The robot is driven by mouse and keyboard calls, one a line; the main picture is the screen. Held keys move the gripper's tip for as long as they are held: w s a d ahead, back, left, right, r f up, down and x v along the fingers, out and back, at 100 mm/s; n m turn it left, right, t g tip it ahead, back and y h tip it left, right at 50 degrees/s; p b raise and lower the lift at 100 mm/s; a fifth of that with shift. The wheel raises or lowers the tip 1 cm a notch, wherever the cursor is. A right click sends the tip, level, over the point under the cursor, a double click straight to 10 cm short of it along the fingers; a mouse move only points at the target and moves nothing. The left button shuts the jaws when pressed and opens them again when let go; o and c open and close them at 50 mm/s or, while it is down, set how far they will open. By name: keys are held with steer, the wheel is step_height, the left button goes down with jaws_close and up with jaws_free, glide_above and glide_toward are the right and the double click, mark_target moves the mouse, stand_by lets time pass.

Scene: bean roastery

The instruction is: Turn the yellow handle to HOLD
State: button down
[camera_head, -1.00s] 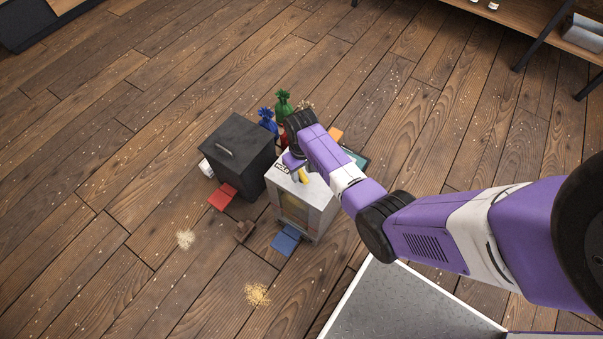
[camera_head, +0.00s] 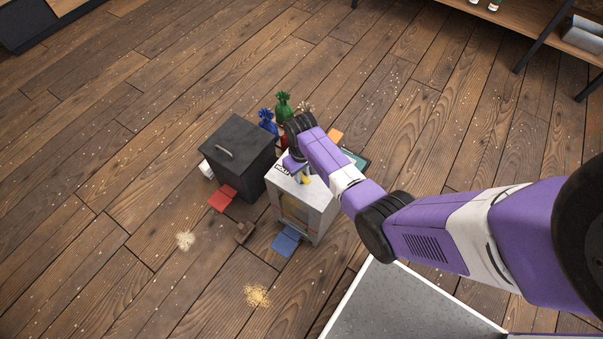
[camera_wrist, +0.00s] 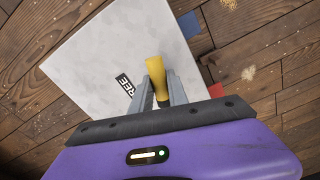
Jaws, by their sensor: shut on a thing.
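The yellow handle (camera_wrist: 157,70) is on the pale top of a box-shaped machine (camera_head: 305,192). My gripper (camera_wrist: 160,80) is shut on the handle, one grey finger on each side of it, in the wrist view. A small part of the handle (camera_head: 307,180) also shows in the head view, beside my gripper (camera_head: 298,168). A black label (camera_wrist: 125,85) lies left of the handle in the wrist view; only "REE" can be read. A label (camera_head: 284,169) shows on the machine's top in the head view, too small to read surely. The handle's pivot is hidden.
A dark lidded bin (camera_head: 236,155) stands close left of the machine. Green (camera_head: 283,104) and blue (camera_head: 267,121) tied sacks stand behind. A red mat (camera_head: 222,199), a blue mat (camera_head: 286,241) and spilled beans (camera_head: 257,295) lie on the floor. The front left floor is mostly clear.

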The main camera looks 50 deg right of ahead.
steer(key=shift+n+p, duration=0.9)
steer(key=shift+n, duration=1.9)
steer(key=c, duration=1.3)
jaws_free()
steer(key=shift+r+p, duration=0.9)
steer(key=shift+r, duration=3.05)
